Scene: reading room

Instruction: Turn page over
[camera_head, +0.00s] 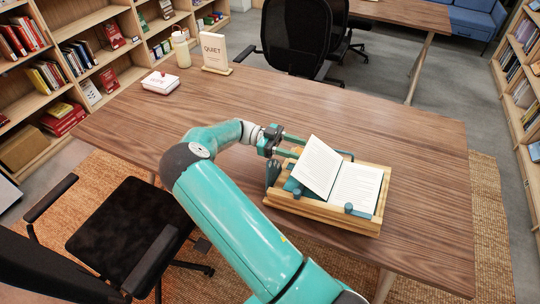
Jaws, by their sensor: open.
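An open book lies on a wooden book stand (323,220) on the table. Its right page (357,186) lies flat on the stand. Its left page (318,166) stands raised at a slant. My gripper (280,160) is at the left of the raised page, with teal fingers near the stand's left side. The jaws are open. Part of the gripper is hidden behind the page, and I cannot tell whether it touches the page. Small teal parts show at the stand's front edge and left side.
The wooden table (420,150) is clear behind and right of the stand. Black chairs (130,228) are in front and behind (296,38). Bookshelves line both sides.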

